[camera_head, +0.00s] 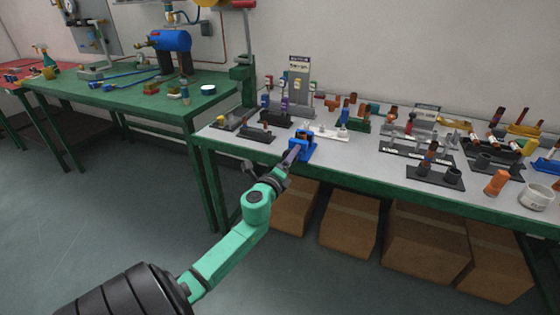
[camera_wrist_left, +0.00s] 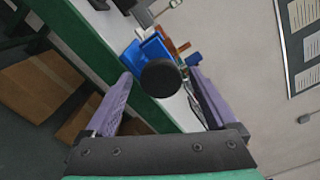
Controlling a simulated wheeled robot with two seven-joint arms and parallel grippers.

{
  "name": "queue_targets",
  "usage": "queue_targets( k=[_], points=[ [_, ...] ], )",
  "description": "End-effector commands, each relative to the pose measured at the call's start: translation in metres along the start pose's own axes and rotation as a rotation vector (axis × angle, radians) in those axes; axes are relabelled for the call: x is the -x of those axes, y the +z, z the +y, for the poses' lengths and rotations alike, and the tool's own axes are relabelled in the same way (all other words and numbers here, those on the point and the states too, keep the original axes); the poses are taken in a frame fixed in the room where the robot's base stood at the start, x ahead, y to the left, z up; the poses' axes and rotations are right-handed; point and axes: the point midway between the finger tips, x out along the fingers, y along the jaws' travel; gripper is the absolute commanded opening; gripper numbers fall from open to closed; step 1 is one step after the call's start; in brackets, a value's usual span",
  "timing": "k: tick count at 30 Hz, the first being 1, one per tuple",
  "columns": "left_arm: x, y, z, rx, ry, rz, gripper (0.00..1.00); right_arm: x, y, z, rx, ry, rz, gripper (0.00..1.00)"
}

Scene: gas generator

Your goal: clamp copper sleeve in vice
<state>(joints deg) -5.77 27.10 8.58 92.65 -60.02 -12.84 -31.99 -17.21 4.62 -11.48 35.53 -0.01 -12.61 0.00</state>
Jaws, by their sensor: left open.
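The blue vice (camera_head: 303,146) sits at the front edge of the grey-topped bench; it also shows in the left wrist view (camera_wrist_left: 146,53). A dark round knob (camera_wrist_left: 160,78) on the vice's near side faces my left wrist camera. My left gripper (camera_head: 288,156) is at the vice's front. Its purple fingers are open, one on each side of the knob, with a gap to it. A copper-brown piece (camera_wrist_left: 168,45) shows at the vice in the wrist view; I cannot tell whether it is between the jaws. My right gripper is out of view.
Dark racks (camera_head: 257,135) and a white holder (camera_head: 327,131) stand close to the vice. Several copper-coloured parts, racks and an orange cylinder (camera_head: 497,182) fill the bench to the right. Cardboard boxes (camera_head: 348,222) lie under the bench. A green table (camera_head: 130,98) stands at left.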

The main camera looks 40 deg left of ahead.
Motion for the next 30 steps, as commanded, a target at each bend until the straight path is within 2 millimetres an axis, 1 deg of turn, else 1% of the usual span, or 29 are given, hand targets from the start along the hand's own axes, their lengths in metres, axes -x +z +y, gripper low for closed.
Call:
queue_targets(
  k=[5,9,12,15,19,30],
  points=[
    [0.040,-0.001,0.002,0.000,0.003,0.003,0.91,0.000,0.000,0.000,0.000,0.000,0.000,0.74],
    [0.081,-0.001,0.003,-0.001,0.005,0.001,0.91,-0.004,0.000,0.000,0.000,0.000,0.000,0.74],
    [0.107,-0.001,0.003,0.001,0.005,0.001,0.91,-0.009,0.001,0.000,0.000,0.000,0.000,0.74],
    [0.125,-0.001,0.003,0.002,0.003,0.000,0.91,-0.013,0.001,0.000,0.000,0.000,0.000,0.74],
    [0.134,0.000,0.001,0.000,0.002,0.001,0.91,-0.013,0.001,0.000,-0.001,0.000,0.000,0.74],
    [0.134,0.000,0.000,0.000,0.001,0.001,0.91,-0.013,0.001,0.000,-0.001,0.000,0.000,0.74]
  ],
)
